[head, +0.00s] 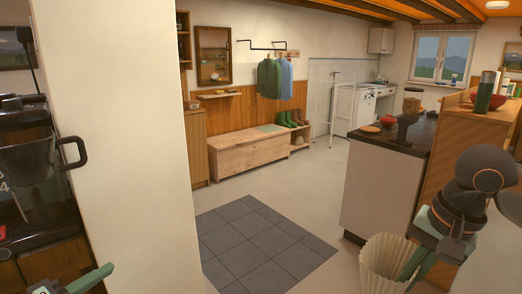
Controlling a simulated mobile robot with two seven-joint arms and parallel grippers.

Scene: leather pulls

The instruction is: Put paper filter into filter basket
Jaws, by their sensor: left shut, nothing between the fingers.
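The paper filter (382,258) is a cream, fluted cup, open at the top, at the lower right. My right gripper (412,262) is shut on its right side and holds it up in the air. The filter basket (28,158) is a dark funnel with a black loop handle on its right, at the left edge, on the black coffee maker (28,112). My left gripper (98,277) is shut and empty at the bottom left, below the basket and apart from it. The filter is far to the right of the basket.
A white wall end (115,120) stands just right of the coffee maker, between it and the open room. A dark-topped counter (385,190) stands behind the filter. Grey floor tiles (262,240) and a wooden bench (245,155) lie further back. The middle floor is clear.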

